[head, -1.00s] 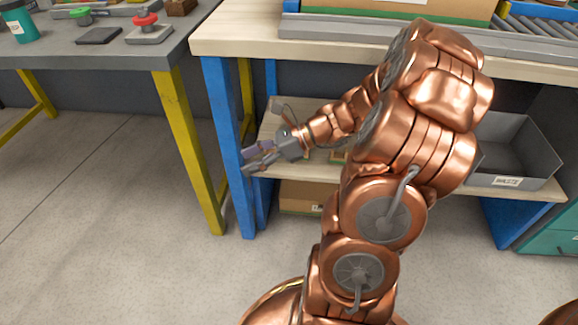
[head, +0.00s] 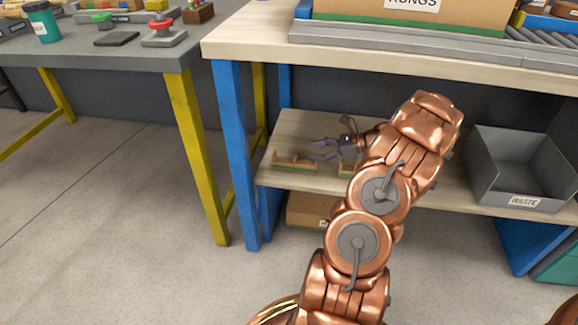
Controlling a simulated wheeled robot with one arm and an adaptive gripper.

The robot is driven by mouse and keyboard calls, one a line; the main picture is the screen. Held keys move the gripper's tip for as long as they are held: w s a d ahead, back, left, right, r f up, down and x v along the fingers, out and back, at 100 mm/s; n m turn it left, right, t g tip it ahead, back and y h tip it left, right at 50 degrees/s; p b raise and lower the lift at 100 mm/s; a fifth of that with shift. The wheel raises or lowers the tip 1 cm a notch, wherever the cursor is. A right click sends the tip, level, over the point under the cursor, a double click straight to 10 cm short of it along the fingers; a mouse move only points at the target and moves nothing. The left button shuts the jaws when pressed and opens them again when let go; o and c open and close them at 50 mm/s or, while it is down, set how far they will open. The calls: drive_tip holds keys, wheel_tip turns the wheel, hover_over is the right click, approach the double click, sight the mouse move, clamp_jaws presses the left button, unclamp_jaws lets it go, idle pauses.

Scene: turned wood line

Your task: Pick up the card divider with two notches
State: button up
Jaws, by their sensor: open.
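On the wooden lower shelf under the bench, a tan card divider with a green lower edge (head: 293,163) lies near the front left. Its top edge looks notched, but it is too small to count the notches surely. A second similar tan and green piece (head: 346,169) lies to its right, partly hidden by my arm. My gripper (head: 318,151) is open and empty, in under the bench top. Its fingers point left, over or just behind the right end of the left divider. I cannot tell whether they touch it.
A grey waste bin (head: 525,201) stands on the shelf's right side. A blue leg (head: 232,150) bounds the shelf at left, and the bench top (head: 262,45) hangs above. A cardboard box (head: 306,210) sits beneath the shelf.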

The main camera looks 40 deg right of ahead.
sight(296, 155)
drive_tip(key=shift+d+f, duration=0.25)
drive_tip(key=shift+w+a+f, duration=0.15)
drive_tip(key=shift+w, duration=0.15)
drive_tip(key=shift+b+x, duration=2.15)
drive_tip(key=shift+x, duration=1.35)
drive_tip(key=shift+a, duration=0.2)
drive_tip(key=shift+s, duration=0.1)
drive_tip(key=shift+c, duration=0.4)
drive_tip(key=c, duration=1)
drive_tip(key=shift+o, duration=0.2)
